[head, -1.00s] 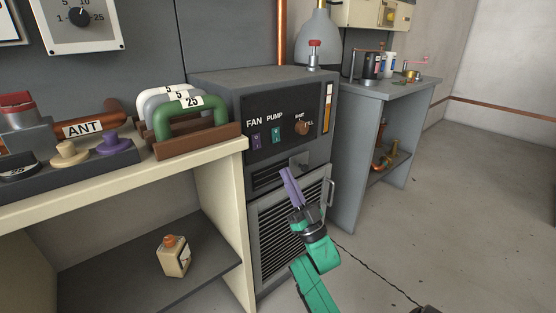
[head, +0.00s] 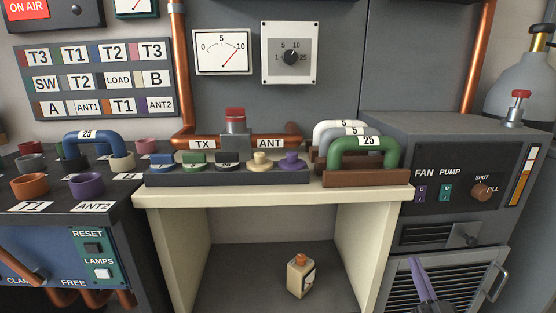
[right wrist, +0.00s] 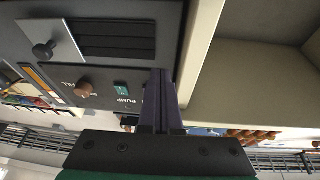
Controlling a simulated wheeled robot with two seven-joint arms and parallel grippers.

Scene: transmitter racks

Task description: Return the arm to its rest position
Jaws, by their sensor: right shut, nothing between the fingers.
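My right gripper (head: 418,264) has purple fingers and is shut and empty. It shows at the bottom right of the head view, in front of the louvred door (head: 457,277) of the grey cabinet; contact cannot be told. The rest of its arm is out of the picture. In the right wrist view its fingers (right wrist: 162,75) lie together in front of the cabinet's face, with the PUMP switch (right wrist: 121,88) beside them. My left gripper is not in view.
The grey cabinet (head: 440,128) has a brown knob (head: 481,192) and a jutting latch (head: 466,236). Left of it, a cream bench (head: 260,199) carries handled plugs (head: 367,155) and a row of coloured knobs. A small bottle (head: 300,276) stands on its lower shelf.

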